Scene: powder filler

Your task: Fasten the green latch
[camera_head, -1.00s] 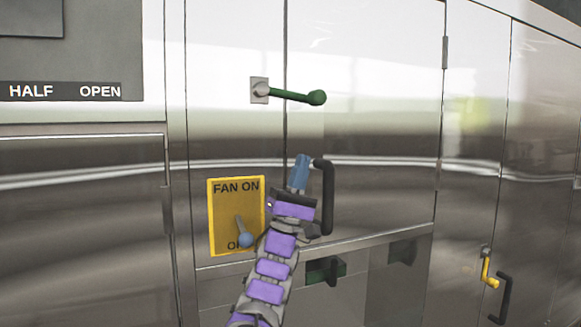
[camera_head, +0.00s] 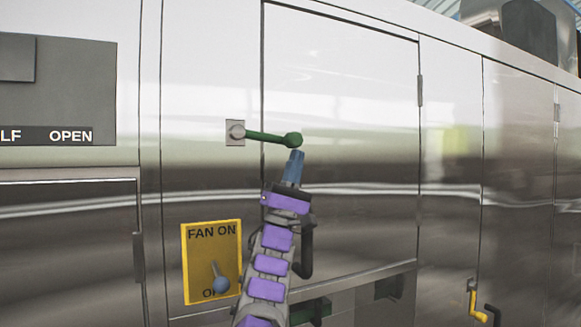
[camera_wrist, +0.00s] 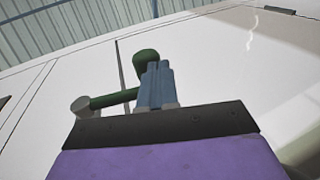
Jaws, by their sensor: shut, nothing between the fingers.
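The green latch (camera_head: 268,137) is a handle on a square plate left of the cabinet door's seam. It points right, nearly level with a slight downward slope, and crosses the seam onto the door (camera_head: 345,140). Its round knob is at the right end. My gripper (camera_head: 294,157) has its blue fingers shut and empty, just below the knob. In the wrist view the latch (camera_wrist: 115,98) shows its knob just behind and above the fingertips of my gripper (camera_wrist: 157,68). I cannot tell whether the fingertips touch the knob.
A black door handle (camera_head: 306,250) is partly hidden behind my arm. A yellow fan panel (camera_head: 211,262) with a blue-knobbed lever is at the lower left. A smaller yellow latch (camera_head: 473,300) is at the lower right. The door face right of my gripper is clear.

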